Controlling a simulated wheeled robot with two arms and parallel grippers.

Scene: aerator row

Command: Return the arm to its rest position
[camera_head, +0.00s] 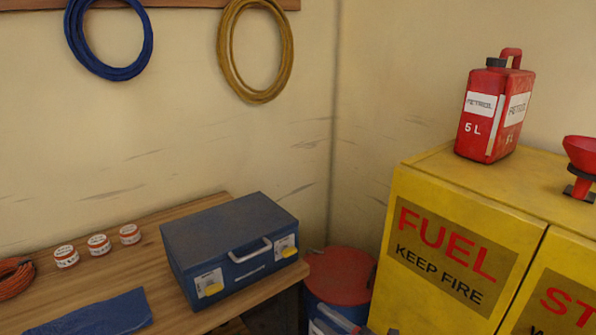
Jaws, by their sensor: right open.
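My right gripper (362,328) shows only in part at the bottom edge of the head view, in front of the drum and beside the yellow cabinet. Its jaws are open and I see nothing between them. Most of it and the rest of my right arm are cut off below the frame. My left gripper is not in view.
A wooden bench (130,268) at left holds a blue toolbox (235,245), three small tins (98,245), a blue cloth (100,315) and an orange coil (14,278). A red-lidded drum (340,272) stands beside a yellow fuel cabinet (440,200) bearing a red can (494,110) and red funnel (582,152).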

